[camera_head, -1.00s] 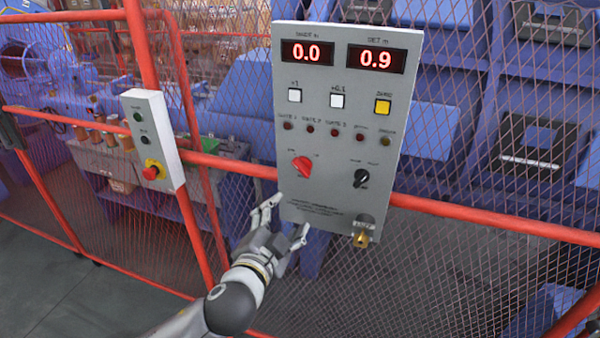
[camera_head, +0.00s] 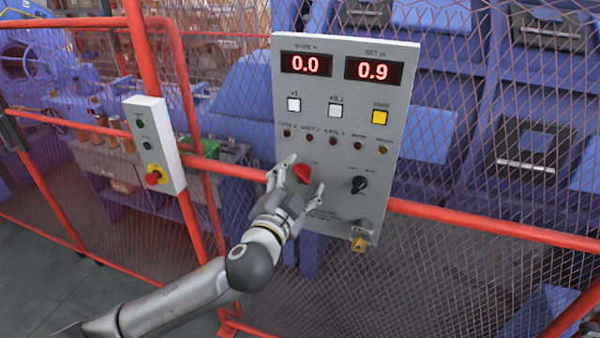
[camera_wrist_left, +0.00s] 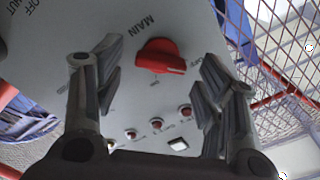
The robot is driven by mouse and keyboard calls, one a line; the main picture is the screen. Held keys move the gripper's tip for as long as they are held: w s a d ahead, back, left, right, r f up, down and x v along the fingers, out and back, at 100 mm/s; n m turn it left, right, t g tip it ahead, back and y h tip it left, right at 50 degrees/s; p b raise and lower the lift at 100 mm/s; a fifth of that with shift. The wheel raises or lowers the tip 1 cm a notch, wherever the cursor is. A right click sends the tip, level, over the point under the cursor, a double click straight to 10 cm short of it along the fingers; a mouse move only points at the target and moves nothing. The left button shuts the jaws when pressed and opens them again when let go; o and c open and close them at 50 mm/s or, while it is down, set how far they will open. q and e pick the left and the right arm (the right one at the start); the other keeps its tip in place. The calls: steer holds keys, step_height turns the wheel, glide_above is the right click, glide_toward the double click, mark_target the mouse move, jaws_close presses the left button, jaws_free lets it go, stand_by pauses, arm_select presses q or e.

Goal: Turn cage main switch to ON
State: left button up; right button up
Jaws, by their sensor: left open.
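The grey control panel (camera_head: 340,100) hangs on the red-framed mesh fence. Its red rotary main switch (camera_head: 303,173) is at the lower left of the panel. In the left wrist view the red switch (camera_wrist_left: 161,56) shows near the label MAIN, between the open fingers and a little beyond them. My left gripper (camera_head: 297,178) is open, one finger on each side of the switch in the head view. I cannot tell whether a finger touches it. The switch's lower part is partly hidden by the gripper in the head view. My right gripper is not in view.
A black knob (camera_head: 359,184) sits right of the red switch, above a brass key lock (camera_head: 359,243). Buttons and small lamps lie above. A smaller box with a red emergency button (camera_head: 153,178) hangs at left. A red rail (camera_head: 480,222) runs alongside.

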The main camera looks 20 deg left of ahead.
arm_select(q)
steer(key=shift+w, duration=0.6)
steer(key=c, duration=1)
steer(key=shift+c, duration=0.2)
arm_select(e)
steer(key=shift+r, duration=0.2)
